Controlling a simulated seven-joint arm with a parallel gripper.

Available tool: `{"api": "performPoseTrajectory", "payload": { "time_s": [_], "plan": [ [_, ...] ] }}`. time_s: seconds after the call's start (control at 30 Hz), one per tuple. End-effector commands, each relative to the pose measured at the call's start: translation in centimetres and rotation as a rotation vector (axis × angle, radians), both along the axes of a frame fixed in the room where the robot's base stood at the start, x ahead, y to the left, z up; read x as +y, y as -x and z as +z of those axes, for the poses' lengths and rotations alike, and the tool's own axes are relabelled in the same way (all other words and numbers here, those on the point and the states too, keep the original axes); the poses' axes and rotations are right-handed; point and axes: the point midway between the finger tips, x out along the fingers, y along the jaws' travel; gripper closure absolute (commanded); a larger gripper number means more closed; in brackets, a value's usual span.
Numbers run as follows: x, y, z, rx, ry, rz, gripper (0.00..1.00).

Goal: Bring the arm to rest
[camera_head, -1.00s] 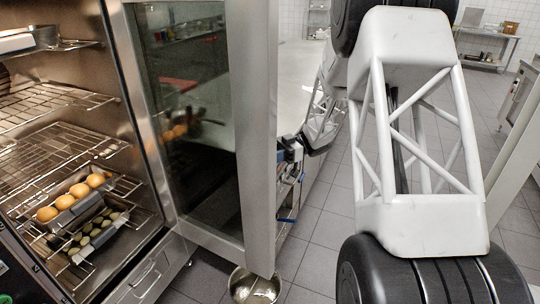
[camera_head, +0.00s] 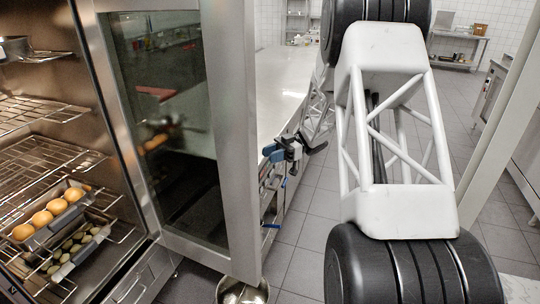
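My arm runs down the right half of the head view as a white truss link (camera_head: 397,210) between black joints. Its far end reaches back to the left, and my gripper (camera_head: 268,154), small with blue and dark parts, is seen just right of the open oven door (camera_head: 230,140). It is beside the front edge of the long counter (camera_head: 275,95). I see nothing clearly held in it. It is too small to tell whether its fingers are open or shut.
The oven on the left holds wire racks (camera_head: 40,160), a tray of orange round items (camera_head: 42,218) and a tray of dark green pieces (camera_head: 70,245). A metal bowl (camera_head: 243,292) sits below the door. The tiled floor (camera_head: 310,215) is clear between counter and arm.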

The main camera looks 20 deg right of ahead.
Motion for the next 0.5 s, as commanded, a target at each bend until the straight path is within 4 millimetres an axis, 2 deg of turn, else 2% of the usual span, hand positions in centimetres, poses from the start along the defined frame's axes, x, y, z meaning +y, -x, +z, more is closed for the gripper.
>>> {"api": "performPoseTrajectory", "payload": {
  "time_s": [0.33,0.5],
  "plan": [
    [0.1,-0.05,0.06,-0.003,0.002,-0.005,0.66],
    [0.83,-0.68,0.68,-0.043,0.023,-0.056,0.66]
  ]
}}
